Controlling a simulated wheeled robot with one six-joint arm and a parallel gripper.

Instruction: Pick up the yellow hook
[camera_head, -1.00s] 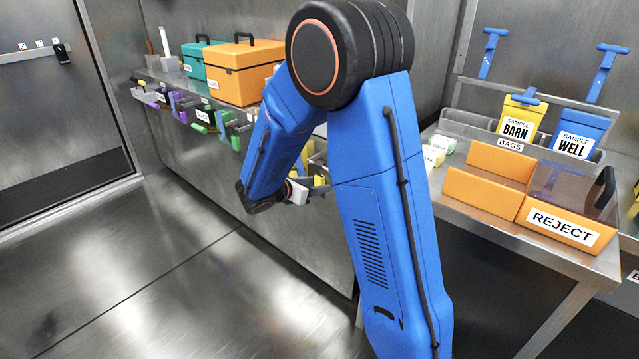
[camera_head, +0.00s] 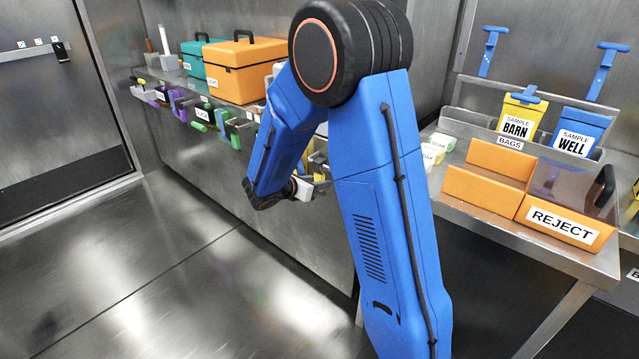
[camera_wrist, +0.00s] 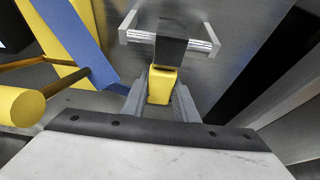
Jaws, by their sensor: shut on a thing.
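In the wrist view a yellow piece, which I take to be the yellow hook (camera_wrist: 161,84), sits between the two grey fingers of my gripper (camera_wrist: 161,98). The fingers are shut on it. A dark block and a pale metal crossbar are just beyond it, and the rest of the hook's shape is hidden. In the head view my blue arm covers most of the gripper and the hook. Only a white part of my gripper's body shows, low in front of the metal bench.
A yellow cylinder (camera_wrist: 18,106) and a blue strip (camera_wrist: 78,45) are close on the left in the wrist view. Orange (camera_head: 245,70) and teal cases stand on the bench, above a row of coloured hanging items. An orange REJECT box (camera_head: 568,208) is right. Floor at left is clear.

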